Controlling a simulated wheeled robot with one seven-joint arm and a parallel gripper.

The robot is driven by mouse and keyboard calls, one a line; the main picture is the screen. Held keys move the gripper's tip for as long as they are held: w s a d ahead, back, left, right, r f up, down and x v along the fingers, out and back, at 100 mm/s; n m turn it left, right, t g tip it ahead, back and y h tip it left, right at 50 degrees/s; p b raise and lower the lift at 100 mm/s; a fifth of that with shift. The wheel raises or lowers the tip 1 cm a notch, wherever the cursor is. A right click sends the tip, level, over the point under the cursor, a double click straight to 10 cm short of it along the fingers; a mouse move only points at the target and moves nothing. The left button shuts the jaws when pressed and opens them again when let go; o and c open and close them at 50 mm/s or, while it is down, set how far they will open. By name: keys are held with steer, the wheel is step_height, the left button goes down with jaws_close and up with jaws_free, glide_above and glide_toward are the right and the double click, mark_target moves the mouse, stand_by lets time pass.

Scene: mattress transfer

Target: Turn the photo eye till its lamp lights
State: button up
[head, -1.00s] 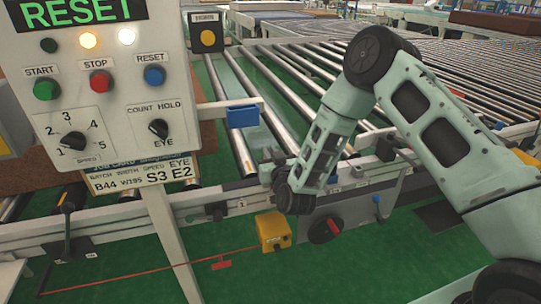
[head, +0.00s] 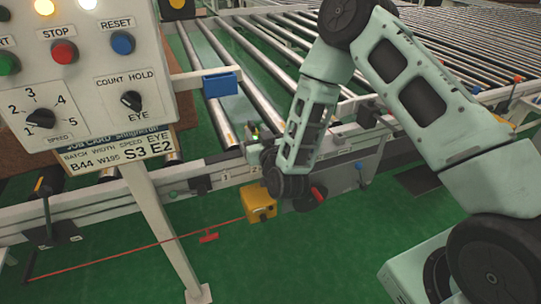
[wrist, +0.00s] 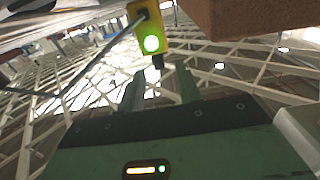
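The photo eye (wrist: 139,24) is a small yellow block at the top of the wrist view, with a round lamp (wrist: 151,43) glowing bright green on its face. A short dark stem (wrist: 158,62) shows below it. My gripper (wrist: 160,80) has its two green fingers apart, with a gap between them just short of the stem. It holds nothing that I can see. In the head view my gripper (head: 257,150) is at the conveyor's near rail, and the photo eye is mostly hidden or too small there to make out clearly.
A control panel (head: 80,85) on a white post stands left. A blue block (head: 220,84) on a bracket is above the rollers (head: 255,75). Below the rail are a yellow box (head: 258,203) with a red cord and a red knob (head: 318,193). A brown block (wrist: 255,18) is close at upper right.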

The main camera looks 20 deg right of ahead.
steer(key=s+b, duration=0.2)
steer(key=s, duration=1)
steer(key=shift+b, duration=0.4)
steer(key=s+a+r+n+g+y+p, duration=0.2)
steer(key=s+a+g, duration=0.1)
steer(key=a+g, duration=0.25)
steer(key=s+a+r+n+g+y+p, duration=0.1)
steer(key=s+a+r+g+y, duration=0.25)
steer(key=a, duration=0.25)
steer(key=s+d+r+n+g+h+p, duration=0.1)
steer(key=s+r+g, duration=0.3)
steer(key=s, duration=0.5)
steer(key=s+d+r+n+g+h+p, duration=0.2)
steer(key=s+d+r+n+g+h, duration=0.1)
steer(key=s, duration=0.6)
steer(key=shift+s+d+r+n+g+h, duration=0.4)
steer(key=shift+d+r+g, duration=0.25)
steer(key=shift+g, duration=0.35)
